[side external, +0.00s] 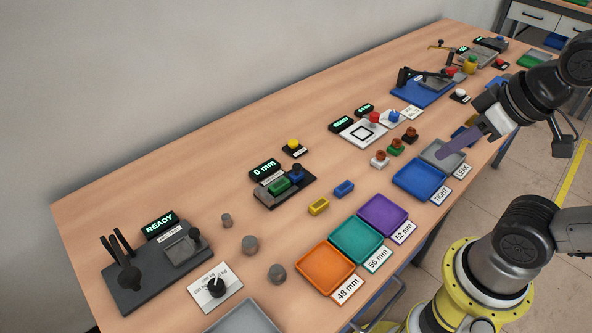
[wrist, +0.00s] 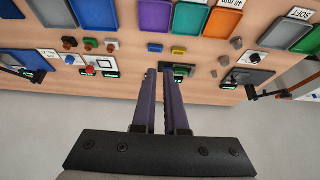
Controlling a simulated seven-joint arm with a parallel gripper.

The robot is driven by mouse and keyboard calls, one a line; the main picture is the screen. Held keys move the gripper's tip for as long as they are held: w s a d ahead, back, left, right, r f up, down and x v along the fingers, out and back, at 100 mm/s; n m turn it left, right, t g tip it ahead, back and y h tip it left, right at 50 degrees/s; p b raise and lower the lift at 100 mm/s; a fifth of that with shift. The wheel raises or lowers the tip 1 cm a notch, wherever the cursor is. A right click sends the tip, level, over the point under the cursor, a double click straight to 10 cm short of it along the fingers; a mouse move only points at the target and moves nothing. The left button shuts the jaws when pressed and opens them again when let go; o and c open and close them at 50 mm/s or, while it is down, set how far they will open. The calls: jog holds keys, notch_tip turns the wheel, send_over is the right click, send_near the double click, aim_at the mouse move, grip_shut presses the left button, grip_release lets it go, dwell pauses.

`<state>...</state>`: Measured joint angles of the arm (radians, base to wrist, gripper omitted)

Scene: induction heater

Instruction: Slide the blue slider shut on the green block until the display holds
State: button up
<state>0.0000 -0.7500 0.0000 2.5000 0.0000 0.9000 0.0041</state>
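The green block (side external: 279,185) sits in a dark measuring fixture (side external: 268,198) near the middle of the table. The blue slider (side external: 296,177) is at the fixture's right end, close to the block; I cannot tell whether they touch. The display (side external: 265,169) behind reads 0 mm. My gripper (side external: 441,153) is above the grey tray on the right, well away from the fixture. In the wrist view, my gripper (wrist: 159,70) has its two purple fingers slightly apart with nothing between them. The fixture (wrist: 182,68) shows partly behind the right fingertip.
A yellow block (side external: 319,207) and a blue block (side external: 344,188) lie in front of the fixture. Orange, teal and purple trays (side external: 382,199) line the front edge. A button (side external: 293,145) stands behind right. A READY station (side external: 157,223) is at left.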

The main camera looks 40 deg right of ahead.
jog(key=shift+o, duration=2.3)
jog(key=shift+r+m, duration=0.15)
jog(key=shift+m, duration=0.45)
jog(key=shift+o, duration=1.2)
jog(key=w+r+m, duration=0.1)
jog(key=r, duration=0.1)
jog(key=w+r+m, duration=0.1)
jog(key=r, duration=0.1)
jog(key=shift+w, duration=0.35)
jog(key=w+r+m, duration=0.2)
jog(key=w+r, duration=0.1)
jog(key=w, duration=0.1)
jog(key=m+g, duration=0.4)
jog(key=g, duration=0.2)
send_over(297, 165)
notch_tip(297, 165, down, 16)
notch_tip(297, 165, down, 14)
jog(key=shift+r, duration=0.2)
